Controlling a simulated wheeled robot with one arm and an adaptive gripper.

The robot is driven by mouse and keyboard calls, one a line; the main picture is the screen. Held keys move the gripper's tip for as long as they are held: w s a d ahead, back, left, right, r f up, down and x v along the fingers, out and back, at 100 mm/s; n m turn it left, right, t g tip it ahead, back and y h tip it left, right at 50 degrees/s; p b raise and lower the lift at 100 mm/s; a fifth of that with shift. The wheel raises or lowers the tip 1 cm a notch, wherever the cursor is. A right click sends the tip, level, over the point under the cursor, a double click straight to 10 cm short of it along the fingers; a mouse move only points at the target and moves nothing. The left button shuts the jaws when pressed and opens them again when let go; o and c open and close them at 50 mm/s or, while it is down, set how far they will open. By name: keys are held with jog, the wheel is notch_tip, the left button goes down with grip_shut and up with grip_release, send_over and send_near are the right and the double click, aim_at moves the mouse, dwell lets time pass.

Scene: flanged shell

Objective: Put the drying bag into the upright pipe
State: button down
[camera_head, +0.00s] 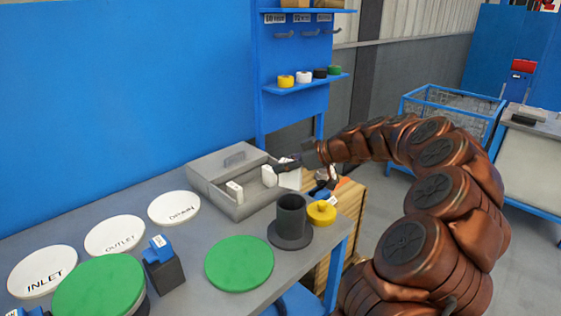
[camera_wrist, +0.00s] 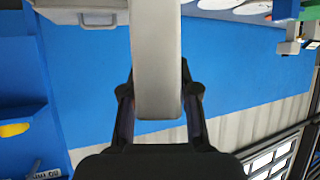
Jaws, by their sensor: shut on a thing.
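My gripper (camera_head: 288,163) is shut on a white drying bag (camera_head: 290,179), at the right end of the grey open box (camera_head: 246,208). In the wrist view the bag (camera_wrist: 157,65) is a long pale slab between the two dark fingers (camera_wrist: 158,105). Two more white bags, one at the left (camera_head: 234,191) and one in the middle (camera_head: 268,175), stand in the box. The upright pipe (camera_head: 291,216) is a dark grey open tube on a round flange, in front of the box and below my gripper in the picture. The pipe's inside is mostly hidden.
A yellow cap (camera_head: 322,212) stands close right of the pipe. A green disc (camera_head: 239,263) lies left of it, and a blue-topped block (camera_head: 161,258) farther left. White discs labelled DRAIN (camera_head: 174,207), OUTLET (camera_head: 115,235) and INLET (camera_head: 43,271) line the table's back. A blue shelf rack (camera_head: 293,90) stands behind.

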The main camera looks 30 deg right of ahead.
aim_at(285, 175)
jog(key=shift+f+p, duration=0.5)
jog(key=shift+f, duration=1.15)
notch_tip(285, 175, down, 5)
jog(key=b, duration=0.6)
jog(key=shift+f, duration=0.2)
jog(key=c, duration=0.8)
grip_release()
jog(key=shift+s+d+r, duration=0.1)
jog(key=v, duration=1.2)
